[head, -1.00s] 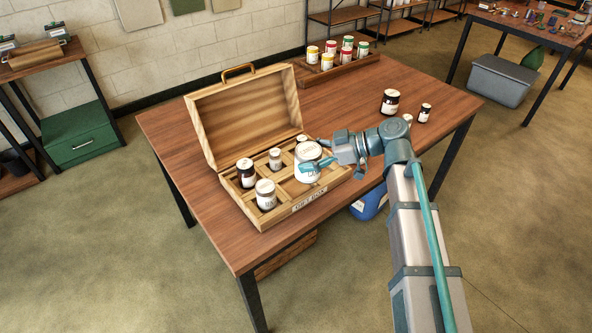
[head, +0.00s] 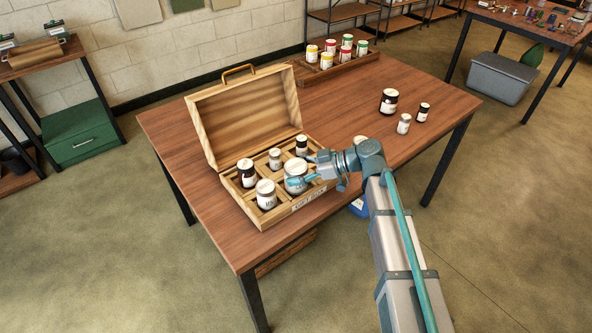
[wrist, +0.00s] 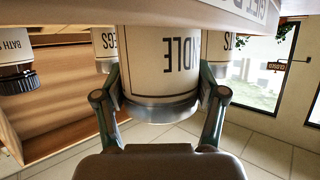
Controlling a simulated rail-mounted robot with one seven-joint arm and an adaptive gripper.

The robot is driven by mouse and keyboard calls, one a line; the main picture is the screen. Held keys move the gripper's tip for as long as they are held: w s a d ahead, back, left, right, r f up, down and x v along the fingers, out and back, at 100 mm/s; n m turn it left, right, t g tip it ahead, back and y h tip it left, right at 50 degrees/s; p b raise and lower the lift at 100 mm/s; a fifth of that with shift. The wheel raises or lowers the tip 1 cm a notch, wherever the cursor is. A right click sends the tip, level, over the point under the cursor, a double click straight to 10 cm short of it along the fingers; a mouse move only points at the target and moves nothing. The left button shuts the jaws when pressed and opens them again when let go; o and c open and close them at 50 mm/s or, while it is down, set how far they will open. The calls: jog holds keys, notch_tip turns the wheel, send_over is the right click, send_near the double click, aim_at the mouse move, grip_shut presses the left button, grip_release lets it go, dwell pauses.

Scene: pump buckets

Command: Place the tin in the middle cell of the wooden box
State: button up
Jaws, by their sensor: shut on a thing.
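The tin (head: 294,185) is white with a silver lid. In the wrist view the tin (wrist: 158,60) appears upside down, with part of a label reading "NDLE". My gripper (head: 303,170) is shut on it, with one finger on each side. The tin is at the front middle cell of the open wooden box (head: 232,203), between the front left tin and the front right cell. Its lower part is hidden by the box's front wall (wrist: 245,10), so I cannot tell if it touches the bottom.
The box also holds a white tin (head: 266,195), a dark jar (head: 246,174), a small jar (head: 275,159) and another dark jar (head: 301,146). Its lid (head: 245,115) stands open behind. Several jars, including a large dark one (head: 389,102), stand on the table at right.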

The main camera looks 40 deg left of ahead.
jog(key=shift+f, duration=0.15)
jog(key=o, duration=1.3)
jog(key=shift+r, duration=0.2)
jog(key=shift+w+d, duration=0.2)
jog(key=shift+d, duration=0.1)
jog(key=b+v, duration=0.2)
jog(key=v, duration=0.9)
jog(key=shift+r, duration=0.15)
